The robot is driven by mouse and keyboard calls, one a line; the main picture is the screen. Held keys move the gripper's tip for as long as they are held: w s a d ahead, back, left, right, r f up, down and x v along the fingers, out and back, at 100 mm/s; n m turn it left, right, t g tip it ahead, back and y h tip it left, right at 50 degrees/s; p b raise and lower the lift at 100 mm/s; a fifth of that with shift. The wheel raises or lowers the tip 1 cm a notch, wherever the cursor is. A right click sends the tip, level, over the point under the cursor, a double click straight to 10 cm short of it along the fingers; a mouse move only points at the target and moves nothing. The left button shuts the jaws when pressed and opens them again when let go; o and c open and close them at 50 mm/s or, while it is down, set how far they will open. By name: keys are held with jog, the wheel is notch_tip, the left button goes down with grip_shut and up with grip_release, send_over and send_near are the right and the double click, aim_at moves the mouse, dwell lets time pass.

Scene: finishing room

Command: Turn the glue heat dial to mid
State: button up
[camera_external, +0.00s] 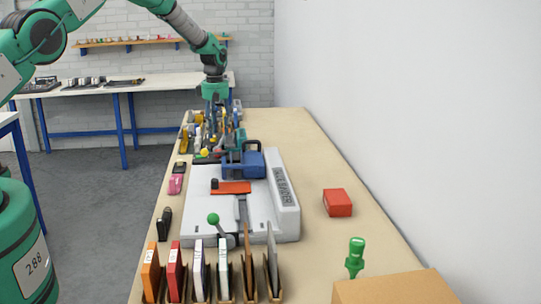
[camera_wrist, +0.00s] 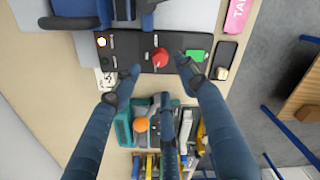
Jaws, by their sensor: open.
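A red round knob (camera_wrist: 160,58), which looks like the glue heat dial, sits on a black control panel (camera_wrist: 128,60) in the wrist view. Its setting is too small to read. A green button (camera_wrist: 197,55) is to its right, and a small lit round control (camera_wrist: 101,42) is at the panel's left end. My gripper (camera_wrist: 159,68) is open and empty, its blue fingers spread on either side of the knob and apart from it. In the external view my gripper (camera_external: 215,92) hangs over the far part of the bench, beyond the white binding machine (camera_external: 205,215).
A teal tool with an orange ball (camera_wrist: 141,124) and several upright tools stand close below the panel in the wrist view. A blue clamp block (camera_external: 245,162) is on the machine. A phone-like black item (camera_wrist: 223,60) and a pink item (camera_wrist: 238,16) lie beside the panel.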

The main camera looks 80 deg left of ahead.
jog(key=shift+f, duration=3.85)
jog(key=shift+c, duration=0.3)
grip_shut()
